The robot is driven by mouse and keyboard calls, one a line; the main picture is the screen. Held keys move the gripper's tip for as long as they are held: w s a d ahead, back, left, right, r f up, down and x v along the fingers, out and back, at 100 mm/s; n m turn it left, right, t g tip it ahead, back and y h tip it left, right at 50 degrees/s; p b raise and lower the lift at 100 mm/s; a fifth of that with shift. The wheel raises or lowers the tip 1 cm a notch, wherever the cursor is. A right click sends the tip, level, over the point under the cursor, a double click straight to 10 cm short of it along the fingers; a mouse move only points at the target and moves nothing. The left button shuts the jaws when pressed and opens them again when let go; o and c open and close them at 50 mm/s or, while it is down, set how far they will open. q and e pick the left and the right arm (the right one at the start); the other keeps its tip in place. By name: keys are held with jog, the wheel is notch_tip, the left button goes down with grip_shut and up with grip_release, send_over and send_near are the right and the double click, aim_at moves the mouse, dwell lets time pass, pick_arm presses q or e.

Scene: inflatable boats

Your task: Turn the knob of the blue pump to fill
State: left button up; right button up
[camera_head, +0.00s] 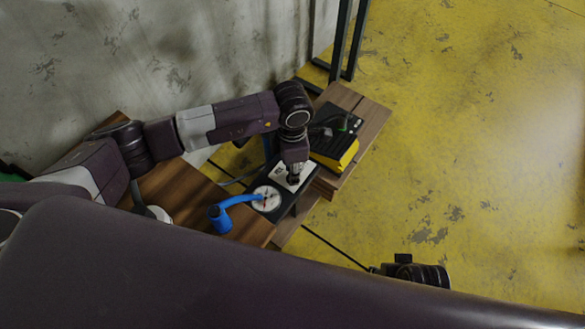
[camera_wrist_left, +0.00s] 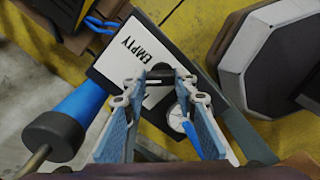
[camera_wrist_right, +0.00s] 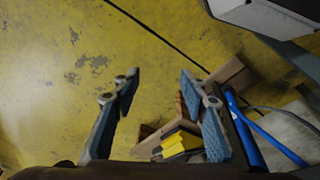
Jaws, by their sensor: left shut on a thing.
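The black knob (camera_wrist_left: 160,76) shows between the fingertips. My left gripper (camera_head: 293,178) points down over the plate and is shut on the knob. The knob's exact setting cannot be told. My right gripper (camera_wrist_right: 158,85) is open and empty, away from the pump above the floor.
A black and yellow device (camera_head: 336,146) stands on the bench just beyond the pump. A wall (camera_head: 150,55) runs behind the bench, and dark metal posts (camera_head: 343,40) stand at its far end. The yellow floor (camera_head: 460,150) to the right is clear.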

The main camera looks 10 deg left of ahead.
pick_arm(q)
jog(key=shift+r+n, duration=0.1)
jog(key=shift+n, duration=0.4)
jog(key=n+p, duration=0.1)
jog(key=n, duration=0.2)
jog(key=shift+n, duration=0.3)
jog(key=shift+a+n+p, duration=0.1)
jog(key=shift+n+p, duration=0.5)
jog(key=shift+n, duration=1.4)
pick_arm(e)
notch_tip(320, 180, down, 8)
jog(key=s, duration=0.2)
jog(key=shift+s+d+g, duration=0.2)
jog(key=shift+s+g, duration=0.1)
jog(key=shift+s, duration=0.1)
pick_arm(q)
jog(key=o, duration=1.2)
jog(key=shift+s, duration=0.1)
jog(key=shift+c, duration=0.2)
jog(key=shift+r, duration=0.1)
notch_tip(320, 180, up, 12)
